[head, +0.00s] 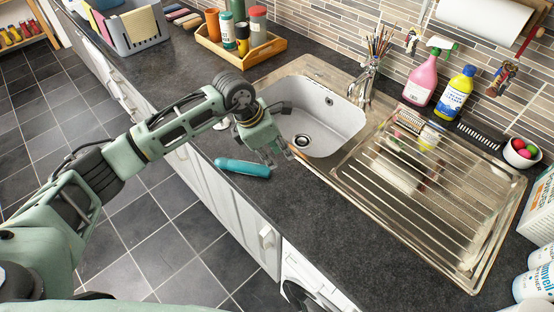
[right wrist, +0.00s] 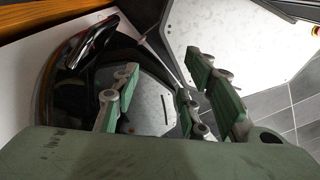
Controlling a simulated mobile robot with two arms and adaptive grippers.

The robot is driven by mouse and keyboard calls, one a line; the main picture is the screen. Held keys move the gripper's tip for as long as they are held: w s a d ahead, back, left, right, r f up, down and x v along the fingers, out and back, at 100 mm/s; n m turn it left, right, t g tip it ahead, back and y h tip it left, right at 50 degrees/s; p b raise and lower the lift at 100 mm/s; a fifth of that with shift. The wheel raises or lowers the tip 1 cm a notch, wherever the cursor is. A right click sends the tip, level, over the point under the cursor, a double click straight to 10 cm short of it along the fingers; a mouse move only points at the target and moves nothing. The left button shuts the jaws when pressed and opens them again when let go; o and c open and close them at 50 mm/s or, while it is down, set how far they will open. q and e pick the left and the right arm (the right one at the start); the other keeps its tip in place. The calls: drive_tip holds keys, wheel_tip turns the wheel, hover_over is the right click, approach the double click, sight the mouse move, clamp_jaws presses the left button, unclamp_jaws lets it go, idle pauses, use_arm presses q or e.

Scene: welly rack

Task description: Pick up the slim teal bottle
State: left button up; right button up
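The slim teal bottle (head: 243,168) lies on its side on the dark worktop, close to the front edge, left of the sink. My left gripper (head: 278,157) is just to the right of the bottle in the head view, pointing down near the sink's front rim. Its fingers look spread, with nothing between them. It seems to be apart from the bottle. My right gripper (right wrist: 160,78) shows only in the right wrist view; its fingers are apart and empty. The bottle is not visible in that view.
The sink basin (head: 325,125) and ribbed drainer (head: 420,190) lie behind and right. A wooden tray (head: 240,52) with bottles and a grey dish rack (head: 135,45) stand further left. A pink bottle (head: 420,82) stands at the wall. Worktop left of the bottle is clear.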

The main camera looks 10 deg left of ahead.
use_arm(q)
drive_tip(key=o, duration=0.5)
drive_tip(key=shift+r, duration=0.1)
